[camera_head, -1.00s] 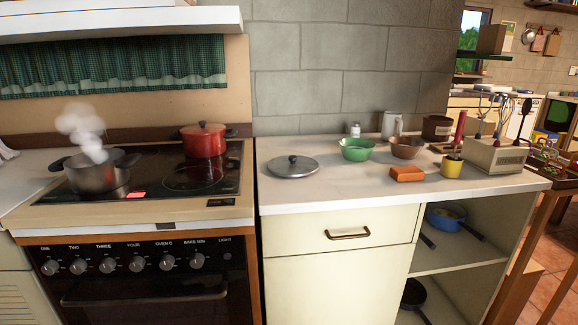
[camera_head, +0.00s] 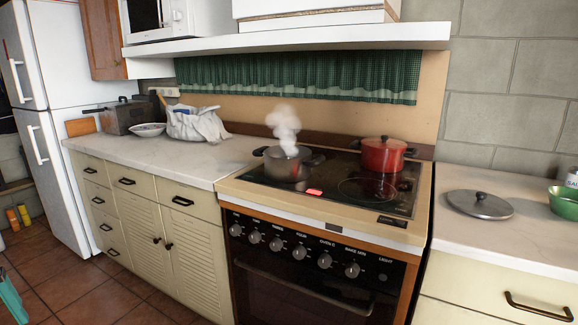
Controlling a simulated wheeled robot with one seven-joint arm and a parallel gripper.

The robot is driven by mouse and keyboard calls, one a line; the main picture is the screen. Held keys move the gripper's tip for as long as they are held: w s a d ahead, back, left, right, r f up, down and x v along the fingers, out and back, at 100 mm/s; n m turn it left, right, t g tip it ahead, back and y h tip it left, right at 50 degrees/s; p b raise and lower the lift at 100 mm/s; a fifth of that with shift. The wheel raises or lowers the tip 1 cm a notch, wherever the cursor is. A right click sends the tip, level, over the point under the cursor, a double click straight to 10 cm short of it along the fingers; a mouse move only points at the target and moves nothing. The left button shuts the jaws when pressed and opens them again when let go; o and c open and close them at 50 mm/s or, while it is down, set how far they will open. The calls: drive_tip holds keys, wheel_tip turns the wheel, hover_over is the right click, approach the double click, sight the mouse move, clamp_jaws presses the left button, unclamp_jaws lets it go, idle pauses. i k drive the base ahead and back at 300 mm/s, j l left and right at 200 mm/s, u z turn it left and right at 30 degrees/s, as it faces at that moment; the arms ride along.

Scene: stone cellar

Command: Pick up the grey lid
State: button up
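The grey lid (camera_head: 479,204) lies flat on the pale right-hand counter, just right of the stove. It is round and metallic with a dark knob on top. Nothing covers it. A grey pot (camera_head: 287,164) without a lid steams on the left part of the stove top. My gripper is not in view.
A red lidded pot (camera_head: 383,156) stands at the back right of the stove (camera_head: 346,199). A green bowl (camera_head: 565,203) sits right of the lid. The left counter (camera_head: 150,164) holds a cloth bundle (camera_head: 196,123) and a bowl. A range hood (camera_head: 290,36) overhangs the stove.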

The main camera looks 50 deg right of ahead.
sight(475, 204)
drive_tip(key=i+l+z, duration=0.1)
drive_tip(key=l+z, duration=0.3)
drive_tip(key=i+l+z, duration=0.2)
drive_tip(key=l+z, duration=0.2)
drive_tip(key=i+l+z, duration=0.2)
drive_tip(key=z, duration=0.2)
drive_tip(key=l, duration=0.1)
